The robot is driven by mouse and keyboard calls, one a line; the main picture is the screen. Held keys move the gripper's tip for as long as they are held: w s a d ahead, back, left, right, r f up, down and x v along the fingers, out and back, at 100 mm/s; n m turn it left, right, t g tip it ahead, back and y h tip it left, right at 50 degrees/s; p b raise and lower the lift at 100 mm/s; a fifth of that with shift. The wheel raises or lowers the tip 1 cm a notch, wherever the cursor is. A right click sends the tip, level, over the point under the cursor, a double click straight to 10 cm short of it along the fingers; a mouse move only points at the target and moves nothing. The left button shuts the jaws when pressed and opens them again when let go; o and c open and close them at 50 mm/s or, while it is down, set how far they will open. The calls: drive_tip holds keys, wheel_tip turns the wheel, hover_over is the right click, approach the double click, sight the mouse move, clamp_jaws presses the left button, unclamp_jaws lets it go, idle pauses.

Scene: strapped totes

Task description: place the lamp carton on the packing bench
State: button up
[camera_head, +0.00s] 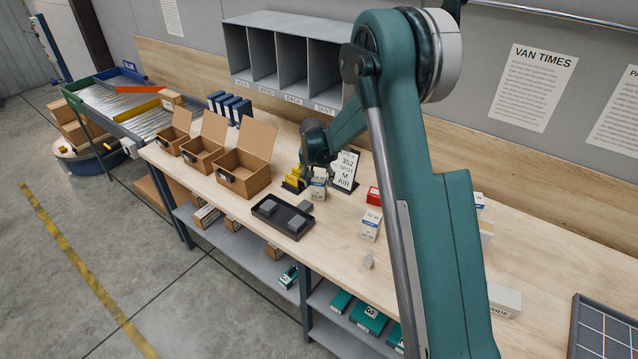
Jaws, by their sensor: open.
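The packing bench (420,262) is a long pale wooden top along the wall. My gripper (317,174) is over its middle, open, with its fingers small and partly hidden. A small white and grey carton (318,190) stands upright on the bench directly below the gripper; I cannot tell whether the fingers touch it. A similar white carton (371,225) with blue print stands on the bench to the right, clear of the gripper. The print is too small to tell which one is the lamp carton.
A dark tray (266,209) with grey blocks lies in front of the gripper. Yellow pieces (295,182) are close on its left, a sign (345,168) on its right. Open brown boxes (243,160) stand left. A red box (374,196) is near my arm.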

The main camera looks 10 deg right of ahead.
drive_tip(key=v, duration=1)
idle(0.4)
drive_tip(key=s+d+r+n+t, duration=0.1)
drive_tip(key=s+d+r, duration=0.1)
drive_tip(key=s+r, duration=0.95)
drive_tip(key=s+d+r+n+t, duration=0.1)
drive_tip(key=s+d+r, duration=0.2)
drive_tip(key=s+r, duration=0.85)
drive_tip(key=s+d+f+n+t, duration=0.1)
drive_tip(key=s+f, duration=0.1)
drive_tip(key=s, duration=1.2)
drive_tip(key=s+d+f+n+t+y, duration=0.1)
drive_tip(key=s+f, duration=0.2)
drive_tip(key=s, duration=1.2)
drive_tip(key=shift+n, duration=0.3)
